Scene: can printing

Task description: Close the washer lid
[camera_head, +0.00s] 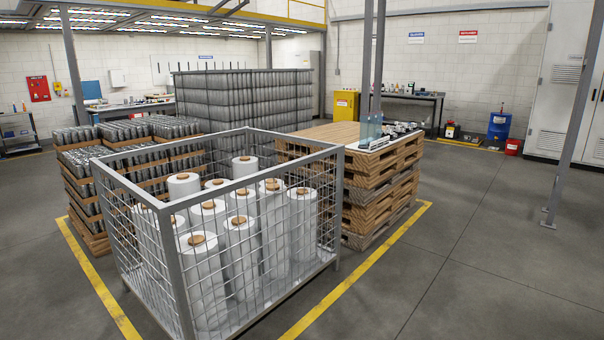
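No washer and no washer lid can be made out in the head view. Neither of my grippers shows, and no part of my arms is visible.
A wire cage (254,144) of white film rolls (240,255) stands close in front. Behind it are stacked pallets (385,190), pallets of cans (75,165) and a tall can stack (245,100). A grey post (575,110) stands right. The right floor (490,240) is clear.

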